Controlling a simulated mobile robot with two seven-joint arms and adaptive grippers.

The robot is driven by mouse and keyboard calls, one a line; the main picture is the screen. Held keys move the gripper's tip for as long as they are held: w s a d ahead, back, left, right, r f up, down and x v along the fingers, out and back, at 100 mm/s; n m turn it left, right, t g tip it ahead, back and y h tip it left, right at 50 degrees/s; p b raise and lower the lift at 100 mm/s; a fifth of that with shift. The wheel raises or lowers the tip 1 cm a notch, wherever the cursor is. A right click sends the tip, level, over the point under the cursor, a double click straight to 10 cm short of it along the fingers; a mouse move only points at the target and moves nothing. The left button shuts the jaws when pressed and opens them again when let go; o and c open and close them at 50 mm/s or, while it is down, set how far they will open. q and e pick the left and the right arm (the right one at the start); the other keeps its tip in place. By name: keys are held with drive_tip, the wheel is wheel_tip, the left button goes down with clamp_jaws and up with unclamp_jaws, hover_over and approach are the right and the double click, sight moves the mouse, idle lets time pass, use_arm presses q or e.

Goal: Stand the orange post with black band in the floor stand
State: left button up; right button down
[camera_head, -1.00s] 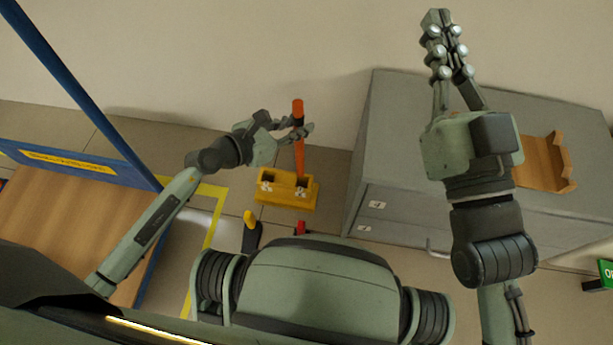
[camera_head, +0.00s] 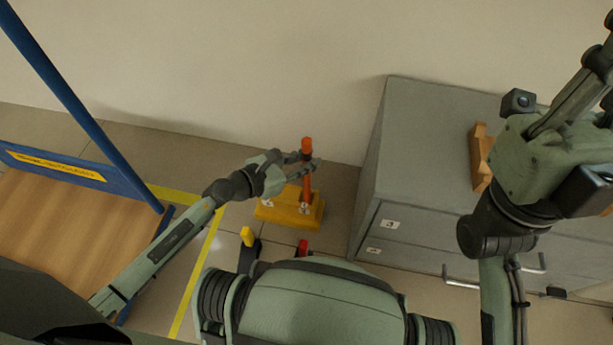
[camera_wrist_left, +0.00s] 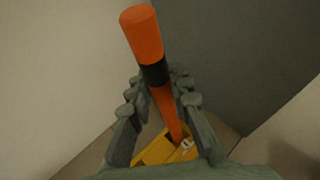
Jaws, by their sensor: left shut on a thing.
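The orange post (camera_head: 307,188) with a black band stands roughly upright in the head view. My left gripper (camera_head: 308,164) is shut on it near the band, just below its top. The yellow floor stand (camera_head: 272,212) is on the floor under it. The post's lower end meets the right-hand part of the stand; how deep it sits cannot be told. In the left wrist view the post (camera_wrist_left: 144,38) leads down between the fingers to the stand (camera_wrist_left: 158,153). My right gripper (camera_head: 590,95) is at the right edge, partly cut off, far from the post.
A grey drawer cabinet (camera_head: 425,135) stands right of the stand, with a wooden cradle (camera_head: 481,160) on top under my right arm. A wall rises behind the stand. Yellow tape (camera_head: 205,255) marks the floor.

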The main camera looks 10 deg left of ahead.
sight(307, 176)
use_arm(q)
drive_tip(key=shift+f+b, duration=1.4)
drive_tip(key=shift+f, duration=1.15)
drive_tip(key=shift+f, duration=0.1)
drive_tip(key=shift+f, duration=0.15)
drive_tip(key=o, duration=0.9)
drive_tip(key=shift+c, duration=0.2)
